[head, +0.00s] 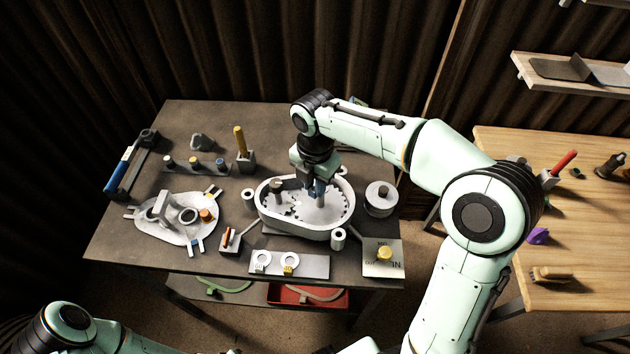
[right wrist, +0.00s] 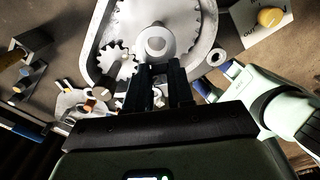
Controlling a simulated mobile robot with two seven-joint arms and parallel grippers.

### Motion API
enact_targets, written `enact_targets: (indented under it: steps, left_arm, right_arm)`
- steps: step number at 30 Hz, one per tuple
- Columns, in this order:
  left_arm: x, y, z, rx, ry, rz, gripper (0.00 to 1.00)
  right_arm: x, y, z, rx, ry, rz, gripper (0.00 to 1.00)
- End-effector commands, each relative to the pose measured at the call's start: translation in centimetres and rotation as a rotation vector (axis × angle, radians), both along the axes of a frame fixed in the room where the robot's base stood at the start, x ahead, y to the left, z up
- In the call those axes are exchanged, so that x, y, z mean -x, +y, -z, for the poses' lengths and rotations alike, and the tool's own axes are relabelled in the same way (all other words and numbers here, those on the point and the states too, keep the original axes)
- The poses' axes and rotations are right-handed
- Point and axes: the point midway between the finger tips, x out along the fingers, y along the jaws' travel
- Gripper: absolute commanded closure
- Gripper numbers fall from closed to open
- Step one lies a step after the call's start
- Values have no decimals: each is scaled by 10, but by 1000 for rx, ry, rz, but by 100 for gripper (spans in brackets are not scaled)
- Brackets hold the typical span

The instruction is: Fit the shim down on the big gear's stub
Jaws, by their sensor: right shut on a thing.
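My right gripper (head: 318,194) reaches down into the grey oval housing (head: 346,220), over the big gear (head: 308,215). In the right wrist view, my right gripper (right wrist: 160,68) has its fingers close together at the near edge of a white ring, the shim (right wrist: 146,46), and is shut on it. The ring lies in line with the middle of the big gear (right wrist: 186,22). My left gripper is out of view.
A smaller gear (right wrist: 108,66) sits left of the big gear. A plate with rings (head: 312,268) and a plate with a yellow knob (head: 372,268) lie in front of the housing. A grey base (head: 180,232) lies left; a round part (head: 379,205) stands right.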

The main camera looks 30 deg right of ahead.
Motion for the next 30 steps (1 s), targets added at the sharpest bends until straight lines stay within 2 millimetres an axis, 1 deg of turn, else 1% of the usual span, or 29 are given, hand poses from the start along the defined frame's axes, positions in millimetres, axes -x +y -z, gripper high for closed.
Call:
enact_targets:
  steps: [27, 28, 30]
  left_arm:
    - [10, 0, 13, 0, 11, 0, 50]
    - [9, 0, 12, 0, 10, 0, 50]
    - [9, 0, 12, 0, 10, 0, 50]
  right_arm:
    - [0, 0, 21, 0, 0, 0, 100]
    - [0, 0, 20, 0, 0, 1, 68]
    - [0, 0, 20, 0, 0, 0, 48]
